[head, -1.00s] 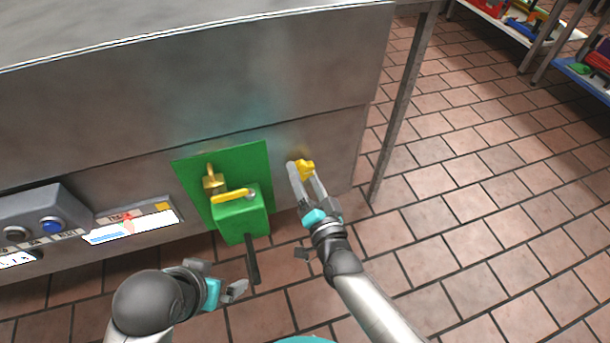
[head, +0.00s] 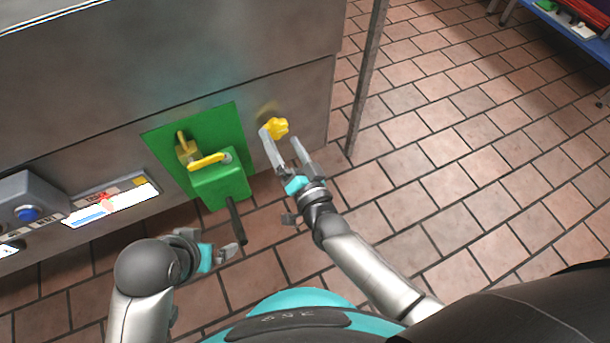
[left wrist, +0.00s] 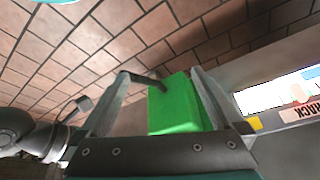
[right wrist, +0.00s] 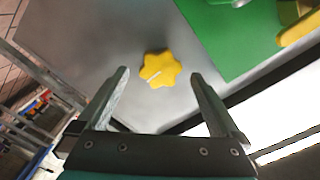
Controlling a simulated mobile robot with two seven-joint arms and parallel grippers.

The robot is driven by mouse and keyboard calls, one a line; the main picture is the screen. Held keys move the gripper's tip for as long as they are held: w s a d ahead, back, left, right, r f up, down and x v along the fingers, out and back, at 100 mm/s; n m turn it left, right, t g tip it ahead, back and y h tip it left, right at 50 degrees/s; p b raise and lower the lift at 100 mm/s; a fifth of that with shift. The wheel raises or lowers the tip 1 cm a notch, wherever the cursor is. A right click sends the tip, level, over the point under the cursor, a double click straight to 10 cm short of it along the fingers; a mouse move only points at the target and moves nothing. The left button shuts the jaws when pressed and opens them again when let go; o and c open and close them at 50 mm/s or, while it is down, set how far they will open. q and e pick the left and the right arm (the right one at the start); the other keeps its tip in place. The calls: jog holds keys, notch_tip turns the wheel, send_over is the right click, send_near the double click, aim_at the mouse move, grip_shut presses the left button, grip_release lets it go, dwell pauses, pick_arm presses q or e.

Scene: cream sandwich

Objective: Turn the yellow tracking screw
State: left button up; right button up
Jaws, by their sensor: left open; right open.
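The yellow tracking screw (head: 276,127) is a star-shaped knob on the machine's grey metal side, right of the green plate. In the right wrist view the screw (right wrist: 160,70) shows a white mark and lies beyond and between the fingertips. My right gripper (head: 283,140) is open just below it in the head view; fingers and knob overlap there, and I cannot tell whether they touch. The right wrist view shows a gap between my right gripper (right wrist: 157,78) and the screw. My left gripper (head: 233,249) is open and low, near the green box's black handle.
The green plate (head: 160,140) carries a green box (head: 222,182) with yellow handles (head: 207,161) and a black lever (head: 236,220). A control panel with a blue button (head: 27,214) is at left. A metal leg (head: 368,80) stands right.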

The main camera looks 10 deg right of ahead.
pick_arm(q)
notch_tip(320, 180, down, 8)
jog(key=s+g+p, duration=0.1)
jog(key=p, duration=0.2)
jog(key=shift+s+a, duration=0.15)
jog(key=shift+s, duration=0.2)
pick_arm(e)
jog(key=v, duration=1.2)
jog(key=shift+s, duration=0.4)
pick_arm(q)
jog(key=shift+r, duration=0.15)
